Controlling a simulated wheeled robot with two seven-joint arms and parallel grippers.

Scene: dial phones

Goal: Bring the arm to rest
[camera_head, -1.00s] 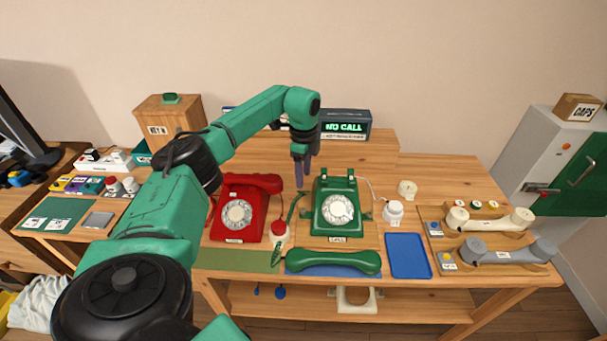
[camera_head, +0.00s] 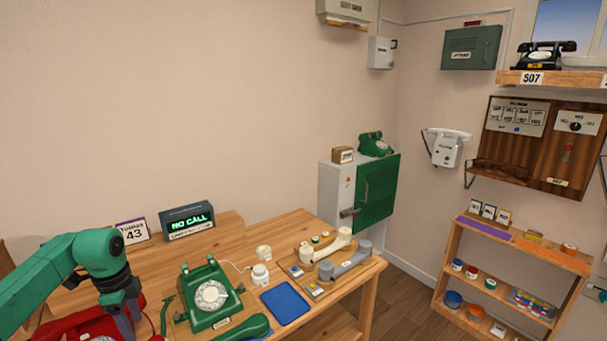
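One green arm of mine comes in from the left edge, and its gripper (camera_head: 128,318) hangs downward between the red phone (camera_head: 85,326) and the green rotary phone (camera_head: 209,295). I cannot tell whether its fingers are open or shut, and I see nothing held in it. The green phone's handset (camera_head: 244,330) lies in front of it, partly cut off by the lower edge. The red phone is mostly hidden by the arm and the frame edge. My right gripper is not in view.
The display reading NO CALL (camera_head: 188,221) stands at the back of the table. A grey cabinet with a green door (camera_head: 377,193) and a wooden shelf (camera_head: 506,262) stand further right.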

